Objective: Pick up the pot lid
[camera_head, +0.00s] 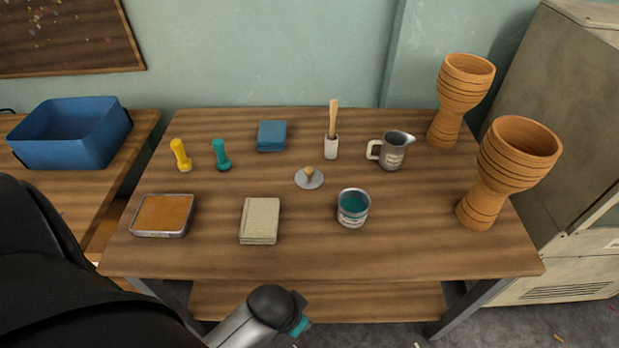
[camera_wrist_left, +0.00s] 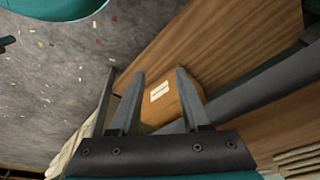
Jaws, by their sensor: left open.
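The left gripper's fingers do not show in the head view, and the lid does not show in the wrist view. My right gripper is not in view.
On the table (camera_head: 400,255), a teal-filled can (camera_head: 353,208) stands right of and in front of the lid. A blue bin (camera_head: 70,135) is at left.

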